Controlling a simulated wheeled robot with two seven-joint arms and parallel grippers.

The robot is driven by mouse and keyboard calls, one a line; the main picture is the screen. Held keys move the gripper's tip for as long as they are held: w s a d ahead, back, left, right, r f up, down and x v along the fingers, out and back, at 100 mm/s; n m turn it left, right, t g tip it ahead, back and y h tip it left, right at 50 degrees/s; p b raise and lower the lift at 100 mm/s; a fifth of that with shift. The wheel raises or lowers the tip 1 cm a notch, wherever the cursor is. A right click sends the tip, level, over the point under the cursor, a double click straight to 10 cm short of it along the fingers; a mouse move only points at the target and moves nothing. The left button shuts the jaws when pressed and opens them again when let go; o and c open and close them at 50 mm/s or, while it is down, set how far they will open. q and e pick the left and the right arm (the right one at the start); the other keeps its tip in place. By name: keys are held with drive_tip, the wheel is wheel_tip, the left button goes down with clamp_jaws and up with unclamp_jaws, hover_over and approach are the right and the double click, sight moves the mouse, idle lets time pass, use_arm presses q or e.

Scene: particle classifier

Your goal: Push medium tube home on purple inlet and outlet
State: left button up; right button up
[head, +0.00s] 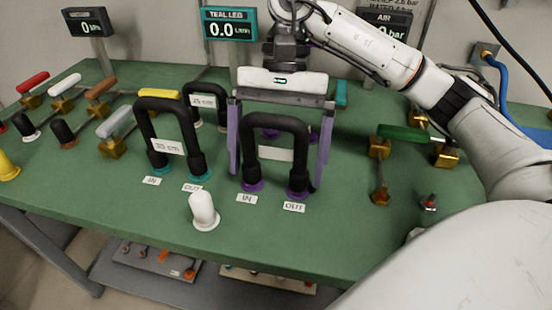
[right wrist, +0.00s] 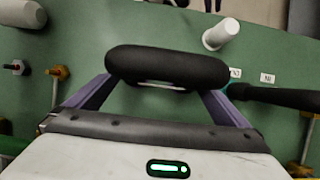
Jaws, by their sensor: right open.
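A black U-shaped tube (head: 276,124) with a white label stands upright with its legs at the purple inlet (head: 252,186), marked IN, and the purple outlet (head: 298,192), marked OUT. How deep its ends sit I cannot tell. My right gripper (head: 277,180) is open above the tube, its purple fingers pointing down on either side of it. In the right wrist view the tube's rounded black top (right wrist: 167,67) lies across the space between the fingers (right wrist: 158,90). Contact between fingers and tube is not clear. My left gripper is not in view.
A larger black tube (head: 168,106) stands on teal ports to the left, and another labelled tube (head: 206,91) stands behind. A white peg (head: 203,209) stands in front. Brass valves with a green handle (head: 403,133) are at the right. The front table edge is mostly clear.

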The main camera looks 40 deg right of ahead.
use_arm(q)
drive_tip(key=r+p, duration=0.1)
drive_tip(key=p, duration=0.1)
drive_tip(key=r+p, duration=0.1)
drive_tip(key=p, duration=0.1)
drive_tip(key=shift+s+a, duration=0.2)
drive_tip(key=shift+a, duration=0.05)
use_arm(e)
drive_tip(key=v, duration=1)
drive_tip(key=shift+d+r, duration=0.1)
drive_tip(key=shift+r, duration=0.05)
